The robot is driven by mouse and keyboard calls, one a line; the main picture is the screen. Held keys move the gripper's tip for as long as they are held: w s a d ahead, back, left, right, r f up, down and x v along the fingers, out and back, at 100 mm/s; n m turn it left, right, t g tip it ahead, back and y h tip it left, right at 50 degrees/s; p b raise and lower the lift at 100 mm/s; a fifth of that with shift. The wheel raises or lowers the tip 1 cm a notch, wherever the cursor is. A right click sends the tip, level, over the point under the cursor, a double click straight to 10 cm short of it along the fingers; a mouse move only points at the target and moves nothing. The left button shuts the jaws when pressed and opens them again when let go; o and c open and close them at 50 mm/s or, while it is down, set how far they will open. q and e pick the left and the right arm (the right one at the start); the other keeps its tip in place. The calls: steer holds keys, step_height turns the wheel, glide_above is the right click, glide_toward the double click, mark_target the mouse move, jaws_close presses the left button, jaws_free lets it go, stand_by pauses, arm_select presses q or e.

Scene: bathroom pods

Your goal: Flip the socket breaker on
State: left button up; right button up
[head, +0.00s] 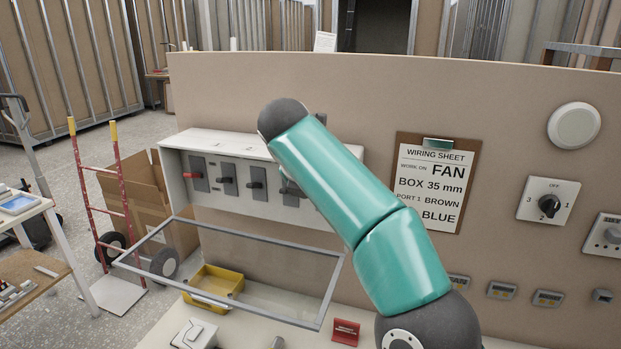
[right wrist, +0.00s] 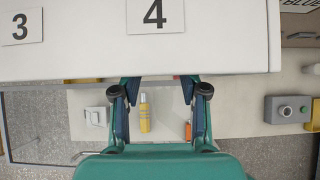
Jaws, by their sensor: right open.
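The breaker box (head: 262,151) is a white case on the tan panel with a row of switches. A red-levered switch (head: 198,174) is at its left end, with dark-levered switches (head: 228,180) to its right. No label naming the socket breaker is readable. My right arm hides the box's right end in the head view. In the right wrist view the box top (right wrist: 90,52) carries labels 3 and 4. My right gripper (right wrist: 158,88) is open and empty at the box's front edge, below label 4; contact with a lever cannot be told. My left gripper is out of view.
A clear framed cover (head: 334,290) hangs open below the box, over a yellow bin (head: 215,283). A wiring sheet (head: 430,184), a rotary switch (head: 549,202) and a round white fixture (head: 574,126) are on the panel at right. A red hand truck (head: 88,190) stands at left.

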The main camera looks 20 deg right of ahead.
steer(key=v, duration=0.7)
steer(key=shift+s, duration=0.25)
